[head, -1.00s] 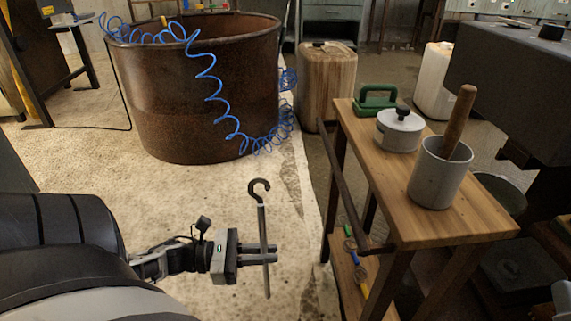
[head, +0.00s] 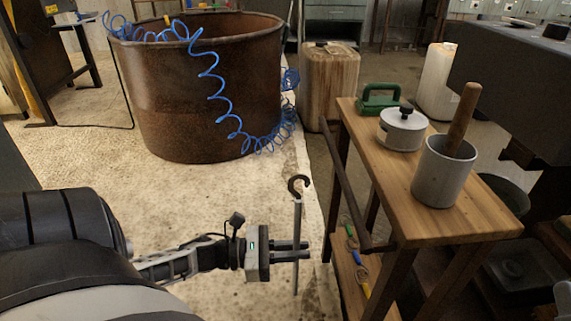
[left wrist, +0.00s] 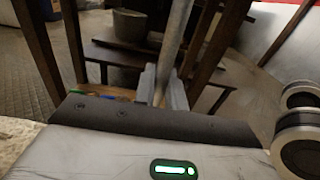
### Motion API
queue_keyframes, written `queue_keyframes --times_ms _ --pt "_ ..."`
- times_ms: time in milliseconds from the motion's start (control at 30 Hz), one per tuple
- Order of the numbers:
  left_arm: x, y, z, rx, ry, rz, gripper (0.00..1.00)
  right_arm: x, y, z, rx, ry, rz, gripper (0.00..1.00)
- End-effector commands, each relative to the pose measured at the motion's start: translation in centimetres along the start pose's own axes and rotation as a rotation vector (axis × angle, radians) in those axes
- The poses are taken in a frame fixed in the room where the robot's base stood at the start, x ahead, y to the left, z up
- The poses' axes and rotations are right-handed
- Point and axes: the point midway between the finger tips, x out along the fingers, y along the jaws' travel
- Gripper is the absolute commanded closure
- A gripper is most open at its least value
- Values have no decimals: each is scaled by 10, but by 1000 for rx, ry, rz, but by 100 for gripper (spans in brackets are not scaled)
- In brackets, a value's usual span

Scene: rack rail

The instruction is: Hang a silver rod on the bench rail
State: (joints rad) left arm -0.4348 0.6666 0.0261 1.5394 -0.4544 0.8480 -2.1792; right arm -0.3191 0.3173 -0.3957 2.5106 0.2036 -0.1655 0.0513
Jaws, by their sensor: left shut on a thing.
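My left gripper (head: 292,252) is shut on a silver rod (head: 297,225) that has a dark open hook at its top. The rod hangs about upright, with the hook above the fingers. In the left wrist view the rod (left wrist: 176,45) rises from between the fingertips; its hook is out of that picture. The dark bench rail (head: 345,185) runs along the left side of the wooden bench (head: 400,185). The gripper and rod are left of the rail's near end, with a gap between hook and rail. My right gripper is not in view.
On the bench stand a grey cup (head: 440,180) with a wooden-handled tool, a lidded pot (head: 402,132) and a green-handled object (head: 379,100). Tools with coloured handles (head: 352,245) are on or near the lower shelf. A rusty drum (head: 190,110) with blue coiled hose stands behind.

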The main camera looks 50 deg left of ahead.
Motion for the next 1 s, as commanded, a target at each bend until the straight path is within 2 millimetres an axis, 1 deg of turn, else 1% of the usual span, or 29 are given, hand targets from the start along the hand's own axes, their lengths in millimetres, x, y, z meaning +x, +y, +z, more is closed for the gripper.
queue_keyframes --times_ms 300,633,1000 --pt "23 0 0 1 -2 -2 100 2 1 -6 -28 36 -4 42" --pt "46 0 0 0 -2 -2 100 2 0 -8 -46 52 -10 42" --pt "72 0 1 0 -2 -1 100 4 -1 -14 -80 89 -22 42"
